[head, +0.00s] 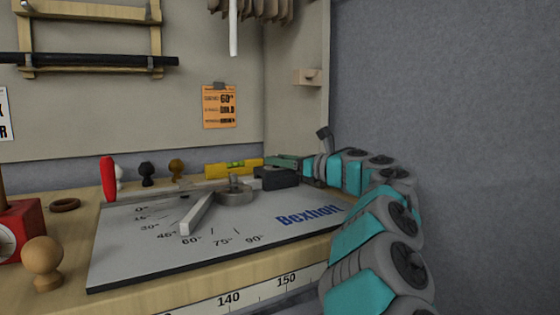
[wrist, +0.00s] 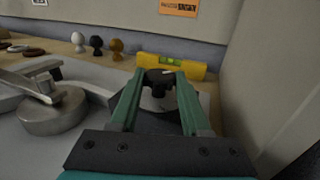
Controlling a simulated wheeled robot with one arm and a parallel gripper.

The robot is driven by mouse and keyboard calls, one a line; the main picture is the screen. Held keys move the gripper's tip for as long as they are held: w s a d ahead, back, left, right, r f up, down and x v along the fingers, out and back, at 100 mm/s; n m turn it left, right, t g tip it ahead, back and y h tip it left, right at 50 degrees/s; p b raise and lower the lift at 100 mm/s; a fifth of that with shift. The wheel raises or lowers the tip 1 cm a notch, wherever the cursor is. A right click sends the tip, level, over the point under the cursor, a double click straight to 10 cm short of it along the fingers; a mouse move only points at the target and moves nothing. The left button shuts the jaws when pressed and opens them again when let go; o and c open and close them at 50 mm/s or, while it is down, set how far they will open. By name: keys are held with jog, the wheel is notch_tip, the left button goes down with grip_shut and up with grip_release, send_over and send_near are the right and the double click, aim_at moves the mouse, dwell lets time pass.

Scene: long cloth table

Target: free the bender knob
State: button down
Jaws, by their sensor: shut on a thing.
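The bender is a grey plate (head: 270,225) marked with angles and the name Bexholt, on the wooden bench. Its pale lever (head: 197,213) points near the 60 mark from a round metal hub (head: 235,195), which also shows in the wrist view (wrist: 55,117). A dark block (head: 275,180) sits at the plate's back right. My gripper (head: 285,162) is over that block. In the wrist view the black bender knob (wrist: 159,78) is between the green fingers of my gripper (wrist: 160,88), which are shut on it. The knob's underside is partly hidden.
A yellow level (head: 233,168) lies behind the plate. Small knobs, white, black (head: 147,173) and brown (head: 177,168), stand left of it. A red box (head: 20,230) and a wooden knob (head: 42,260) are at the left. A wall stands close on the right.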

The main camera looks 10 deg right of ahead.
jog(key=shift+r+n+g+y, duration=0.1)
jog(key=shift+n+g+y, duration=0.4)
jog(key=shift+y, duration=0.1)
jog(key=shift+c, duration=1.9)
grip_release()
jog(key=shift+b+v, duration=0.45)
jog(key=shift+v, duration=3.45)
